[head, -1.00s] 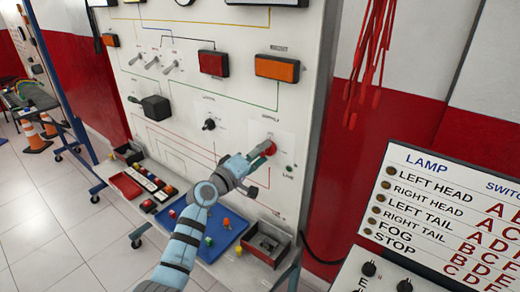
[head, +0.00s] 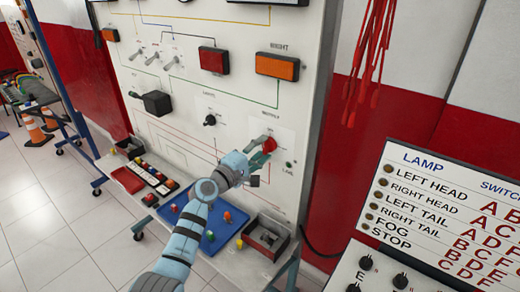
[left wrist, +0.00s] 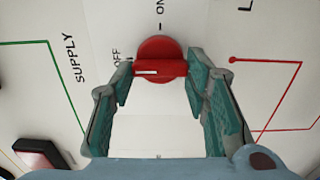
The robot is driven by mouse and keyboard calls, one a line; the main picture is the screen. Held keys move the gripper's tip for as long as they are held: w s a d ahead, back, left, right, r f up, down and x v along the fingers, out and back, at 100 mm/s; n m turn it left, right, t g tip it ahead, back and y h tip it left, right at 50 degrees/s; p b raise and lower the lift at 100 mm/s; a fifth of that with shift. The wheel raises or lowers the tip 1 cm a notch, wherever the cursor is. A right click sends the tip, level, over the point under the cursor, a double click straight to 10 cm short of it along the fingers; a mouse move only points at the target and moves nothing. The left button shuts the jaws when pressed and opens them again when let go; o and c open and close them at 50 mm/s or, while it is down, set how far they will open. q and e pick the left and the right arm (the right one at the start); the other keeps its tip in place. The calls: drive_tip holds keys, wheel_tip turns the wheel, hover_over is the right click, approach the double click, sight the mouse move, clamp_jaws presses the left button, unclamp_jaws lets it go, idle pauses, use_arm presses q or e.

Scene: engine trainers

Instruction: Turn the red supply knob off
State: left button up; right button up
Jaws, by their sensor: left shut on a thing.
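The red supply knob (head: 270,145) is on the white upright panel (head: 240,100), above a small green lamp. My left gripper (head: 262,157) reaches it from the lower left and partly covers it in the head view. In the left wrist view the knob (left wrist: 159,50) sits between the two teal fingers of my left gripper (left wrist: 160,75), which are shut on its raised bar. The bar lies across the picture. Its white mark is at the left end, on the side of the OFF label; ON is printed above the knob. My right gripper is not in view.
A black knob (head: 210,120) and a black box with a lever (head: 157,103) are left on the panel. A lamp chart (head: 450,205) stands at the right.

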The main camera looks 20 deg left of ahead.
use_arm(q)
drive_tip(key=o, duration=1.1)
drive_tip(key=shift+o, duration=0.2)
drive_tip(key=shift+s+a, duration=0.1)
drive_tip(key=v, duration=1.2)
drive_tip(key=shift+f, duration=0.1)
